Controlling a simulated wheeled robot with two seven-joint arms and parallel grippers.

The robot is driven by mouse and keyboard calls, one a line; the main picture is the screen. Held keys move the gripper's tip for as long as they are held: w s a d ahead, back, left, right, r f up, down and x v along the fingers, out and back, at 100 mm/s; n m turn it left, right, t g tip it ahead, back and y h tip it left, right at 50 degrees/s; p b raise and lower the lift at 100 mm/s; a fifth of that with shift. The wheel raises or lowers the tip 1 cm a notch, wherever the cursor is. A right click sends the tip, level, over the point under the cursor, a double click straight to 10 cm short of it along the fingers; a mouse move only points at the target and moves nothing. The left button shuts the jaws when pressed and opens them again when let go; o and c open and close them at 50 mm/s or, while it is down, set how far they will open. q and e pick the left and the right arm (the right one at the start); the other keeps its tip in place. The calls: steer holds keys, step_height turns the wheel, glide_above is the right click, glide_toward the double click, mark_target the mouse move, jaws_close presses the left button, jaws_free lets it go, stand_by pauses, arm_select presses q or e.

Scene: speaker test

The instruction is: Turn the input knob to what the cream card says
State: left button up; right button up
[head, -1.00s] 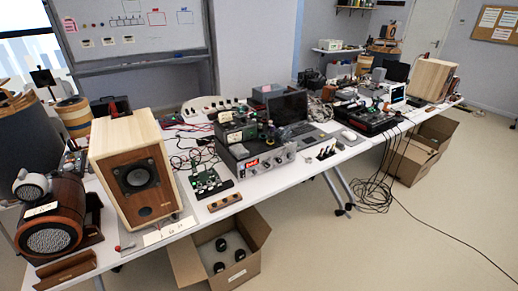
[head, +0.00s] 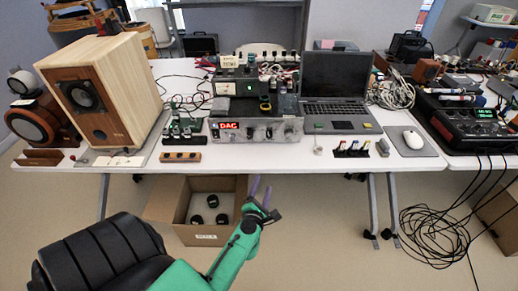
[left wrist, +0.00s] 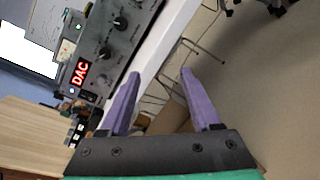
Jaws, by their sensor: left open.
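The amplifier (head: 262,127) sits at the table's front edge with a lit red DAC display (head: 228,125) and a row of knobs. In the left wrist view its panel shows the DAC display (left wrist: 78,74) and two dark knobs, one nearer the display (left wrist: 104,53) and one farther off (left wrist: 120,23); I cannot tell for certain which is the input knob. A small cream card (head: 228,89) stands above the amplifier, its writing too small to read surely. My left gripper (head: 261,191) is open and empty, in front of and below the table edge, apart from the knobs. My right gripper is not in view.
A wooden speaker (head: 120,85) stands left of the amplifier, with a green circuit board (head: 181,131) between. A laptop (head: 336,90) and mouse (head: 412,139) are at right. An open cardboard box (head: 202,236) is under the table. Cables (head: 435,235) lie on the floor at right.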

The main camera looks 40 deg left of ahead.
mark_target(250, 137)
arm_select(q)
steer(key=a+r+n+y, duration=0.45)
steer(key=r+n, duration=0.35)
steer(key=n, duration=0.2)
steer(key=shift+m+g+h, duration=0.3)
steer(key=shift+h, duration=0.05)
steer(key=x, duration=1.4)
steer(key=shift+s+a+f, duration=0.2)
steer(key=shift+a+f, duration=0.05)
steer(key=shift+a, duration=0.15)
jaws_close()
